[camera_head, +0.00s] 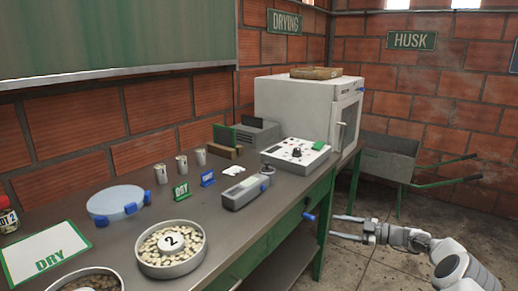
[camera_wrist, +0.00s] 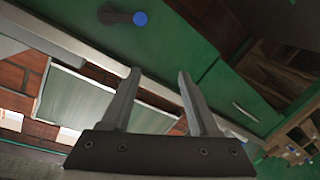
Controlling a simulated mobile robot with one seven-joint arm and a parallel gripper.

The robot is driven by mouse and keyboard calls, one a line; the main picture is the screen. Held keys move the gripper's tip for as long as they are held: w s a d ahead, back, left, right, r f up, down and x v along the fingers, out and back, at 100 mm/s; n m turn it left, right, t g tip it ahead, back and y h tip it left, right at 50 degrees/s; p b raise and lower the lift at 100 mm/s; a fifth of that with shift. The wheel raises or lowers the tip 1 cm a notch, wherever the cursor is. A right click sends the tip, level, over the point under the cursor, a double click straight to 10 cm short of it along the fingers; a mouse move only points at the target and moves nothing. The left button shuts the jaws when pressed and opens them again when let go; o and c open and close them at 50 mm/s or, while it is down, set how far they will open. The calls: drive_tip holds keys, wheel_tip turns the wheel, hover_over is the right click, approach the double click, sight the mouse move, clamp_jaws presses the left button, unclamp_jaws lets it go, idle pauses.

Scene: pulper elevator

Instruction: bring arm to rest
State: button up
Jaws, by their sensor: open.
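My gripper (camera_head: 350,227) is to the right of the table's front edge in the head view, pointing left towards the table's green frame. Its two fingers are apart with nothing between them. In the wrist view the open fingers (camera_wrist: 157,95) point up the picture. My pale arm (camera_head: 455,262) reaches in from the lower right. A blue-tipped handle (camera_head: 309,217) on the table's green front is close to the gripper; whether they touch I cannot tell. The blue knob (camera_wrist: 140,19) also shows beyond the fingers in the wrist view.
A wheelbarrow (camera_head: 388,160) stands at the back right.

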drive_tip(key=s+a+r+m+g+h, duration=0.25)
drive_tip(key=s+a+r+g, duration=0.2)
drive_tip(key=a+r, duration=0.6)
drive_tip(key=s+a+r+m+g+h, duration=0.25)
drive_tip(key=s+a+r+h, duration=0.4)
drive_tip(key=s, duration=0.45)
drive_tip(key=s+d+r+m+t+h, duration=0.1)
drive_tip(key=s+r+m+t+h, duration=0.15)
drive_tip(key=s+m, duration=0.85)
drive_tip(key=s+d+r+m+t+h, duration=0.1)
drive_tip(key=s+r+m+t+h, duration=0.15)
drive_tip(key=s, duration=1.55)
wheel_tip(320, 180, up, 19)
drive_tip(key=p, duration=1.9)
drive_tip(key=shift+f+g, duration=0.15)
drive_tip(key=shift+g, duration=0.25)
drive_tip(key=shift+n, duration=0.25)
drive_tip(key=shift+c, duration=0.2)
